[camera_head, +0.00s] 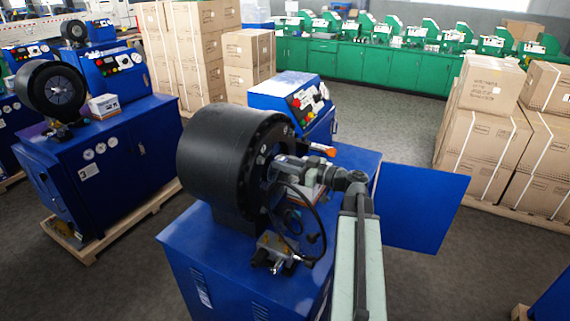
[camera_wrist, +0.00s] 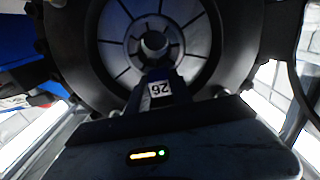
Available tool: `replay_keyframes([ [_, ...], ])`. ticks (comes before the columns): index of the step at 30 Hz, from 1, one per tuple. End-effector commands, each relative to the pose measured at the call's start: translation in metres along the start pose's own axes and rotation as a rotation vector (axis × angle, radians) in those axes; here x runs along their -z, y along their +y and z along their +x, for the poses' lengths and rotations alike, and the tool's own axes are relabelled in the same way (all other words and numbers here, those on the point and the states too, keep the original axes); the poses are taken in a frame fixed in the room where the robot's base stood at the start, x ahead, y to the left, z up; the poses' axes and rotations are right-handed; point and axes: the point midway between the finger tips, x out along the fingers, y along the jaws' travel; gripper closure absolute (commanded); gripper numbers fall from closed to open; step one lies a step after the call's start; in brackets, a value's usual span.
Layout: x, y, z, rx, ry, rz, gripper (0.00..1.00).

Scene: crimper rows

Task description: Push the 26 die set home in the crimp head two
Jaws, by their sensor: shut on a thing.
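The crimp head (camera_head: 222,150) is a thick black drum on a blue machine in the middle of the head view. In the wrist view its grey segmented face (camera_wrist: 196,38) surrounds a round opening with a bright ring. My gripper (camera_head: 284,168) reaches in from the right to the face of the head. It is shut on the 26 die set (camera_wrist: 160,89), a dark piece with an upside-down white "26" label, lined up near the centre of the face. The fingertips and the die set's far end are hidden, so I cannot tell how deep it sits.
A blue control box (camera_head: 290,100) with buttons stands behind the head. A hose and a metal fitting (camera_head: 274,247) lie below my gripper. A blue panel (camera_head: 422,207) stands to the right. Another blue machine (camera_head: 110,150) is at left. Cartons (camera_head: 485,150) stand right; grey floor lies between.

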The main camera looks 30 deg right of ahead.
Motion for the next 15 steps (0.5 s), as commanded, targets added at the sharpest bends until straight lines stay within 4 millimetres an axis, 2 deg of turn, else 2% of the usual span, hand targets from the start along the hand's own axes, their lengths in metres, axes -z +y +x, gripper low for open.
replay_keyframes([
  [15,0.0017,0.0,0.0105,0.001,0.006,0.002,1.0],
])
